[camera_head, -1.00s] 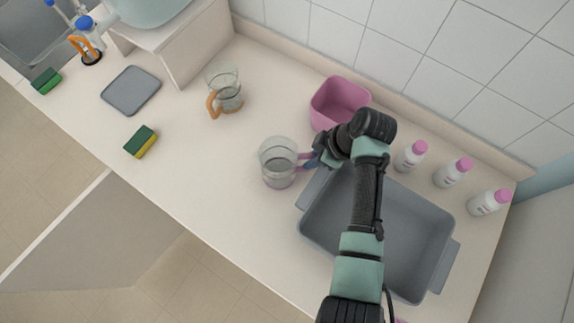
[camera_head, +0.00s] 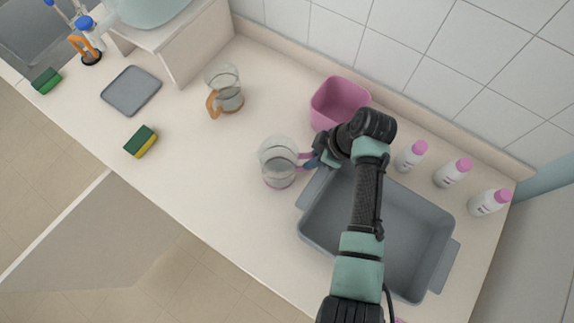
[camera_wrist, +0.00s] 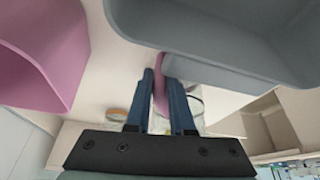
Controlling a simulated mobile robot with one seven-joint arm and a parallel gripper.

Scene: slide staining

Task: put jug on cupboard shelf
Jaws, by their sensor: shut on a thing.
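A clear glass jug (camera_head: 277,163) with a pink-purple handle stands upright on, or just above, the counter in the head view, left of the grey tub; I cannot tell if its base touches. My gripper (camera_head: 309,161) is shut on the jug's handle from the right. In the wrist view my two blue fingers (camera_wrist: 160,98) close on the pink handle (camera_wrist: 160,92), and the jug's body is mostly hidden behind them. A second clear jug (camera_head: 224,87) with an orange handle stands farther back on the counter. I cannot identify the cupboard shelf in the head view.
A grey tub (camera_head: 400,236) lies under my arm, with a pink bin (camera_head: 338,98) behind it. Several pink-capped bottles (camera_head: 411,156) line the wall. A sponge (camera_head: 141,142) and a grey mat (camera_head: 131,91) lie left. The counter (camera_head: 190,160) left of the held jug is clear.

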